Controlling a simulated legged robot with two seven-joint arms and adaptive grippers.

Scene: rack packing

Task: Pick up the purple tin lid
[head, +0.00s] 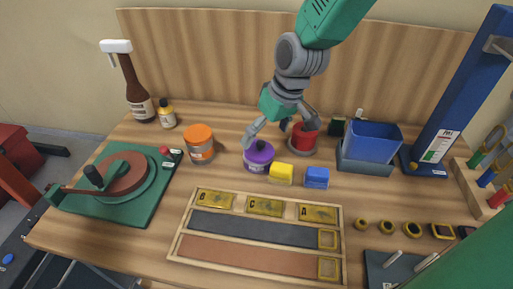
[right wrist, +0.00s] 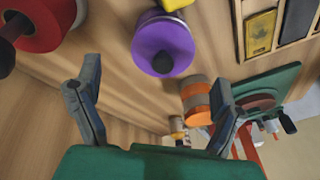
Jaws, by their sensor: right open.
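The purple tin lid (head: 258,153) sits on a low tin on the table, with a dark round knob on top. It also shows at the top middle of the right wrist view (right wrist: 163,45). My right gripper (head: 282,130) reaches in from the top of the head view. It is open and empty, its fingers spread above and behind the tin. In the right wrist view the two fingertips (right wrist: 155,85) stand apart, with the lid beyond them and not between them. My left gripper is not in view.
A yellow block (head: 281,173) and a blue block (head: 317,177) lie close right of the tin. A red pot (head: 304,138) stands behind them, an orange-lidded tin (head: 200,144) to the left. A wooden tray (head: 180,243) lies in front. A blue bin (head: 372,142) stands right.

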